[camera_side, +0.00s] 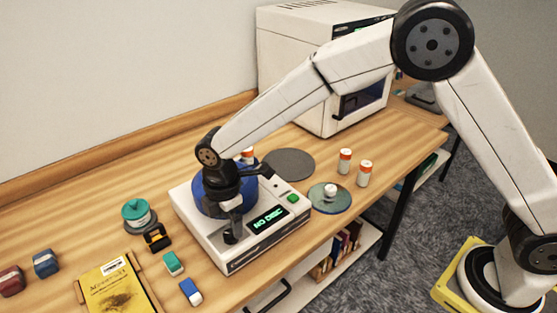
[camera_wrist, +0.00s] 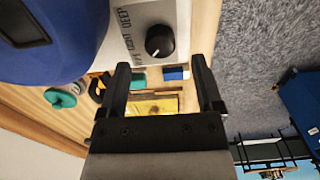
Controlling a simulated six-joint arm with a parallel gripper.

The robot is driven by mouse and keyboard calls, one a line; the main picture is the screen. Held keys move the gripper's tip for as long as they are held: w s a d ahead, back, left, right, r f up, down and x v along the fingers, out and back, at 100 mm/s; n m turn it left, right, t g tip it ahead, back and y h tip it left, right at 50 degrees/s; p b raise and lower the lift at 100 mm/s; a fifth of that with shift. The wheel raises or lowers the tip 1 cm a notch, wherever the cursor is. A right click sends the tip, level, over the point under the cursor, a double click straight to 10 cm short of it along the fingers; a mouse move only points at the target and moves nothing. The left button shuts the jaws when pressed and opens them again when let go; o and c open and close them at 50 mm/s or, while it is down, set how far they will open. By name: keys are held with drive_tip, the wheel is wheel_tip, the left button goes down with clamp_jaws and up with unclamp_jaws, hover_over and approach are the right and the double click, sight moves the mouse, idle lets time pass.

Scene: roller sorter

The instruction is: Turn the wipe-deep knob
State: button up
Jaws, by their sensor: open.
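The wipe knob (camera_wrist: 160,41) is a round black knob with a pale pointer mark, on the white machine's panel (camera_wrist: 125,45) beside printed words that include "DEEP". My gripper (camera_wrist: 160,78) is open and empty in the wrist view. Its two fingers point toward the panel, with the knob beyond the tips and roughly between them. In the side view my gripper (camera_side: 230,222) is low over the front left part of the white machine (camera_side: 232,262). There the knob cannot be told apart from the dark fingers.
The machine has a blue round part (camera_side: 208,192), a "NO DISC" display (camera_side: 267,219) and a green button (camera_side: 292,198). A yellow book (camera_side: 118,290), small blocks and a green spool (camera_side: 137,213) lie left. Discs and orange-white bottles (camera_side: 364,174) stand right. A white cabinet (camera_side: 300,80) is behind.

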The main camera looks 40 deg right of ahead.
sight(230, 233)
drive_tip(key=shift+f, duration=1.9)
clamp_jaws()
